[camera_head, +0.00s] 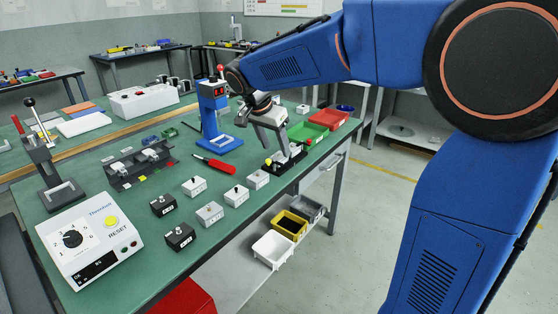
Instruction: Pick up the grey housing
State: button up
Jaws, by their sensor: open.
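Small block-shaped housings with knobs on top stand in loose rows on the green bench. A light grey housing (209,213) stands in the front row, and another greyish one (258,179) stands farther back, nearer my gripper. Two white housings (194,186) (236,195) and two black housings (163,205) (179,236) stand around them. My gripper (281,151) is open and points down over a black fixture (289,166) at the bench's right side. The gripper partly hides the fixture, and I cannot tell what sits between the fingers. The grey housings are apart from my gripper.
A red screwdriver (214,162) lies behind the housings, near a blue press (215,115). Green (307,133) and red (329,118) trays stand at the right edge. A white control box (90,240) stands front left. Bins (274,249) sit on the lower shelf.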

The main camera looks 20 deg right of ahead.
aim_at(279, 155)
jog(key=shift+x, duration=1.65)
jog(key=shift+s, duration=0.15)
grip_shut()
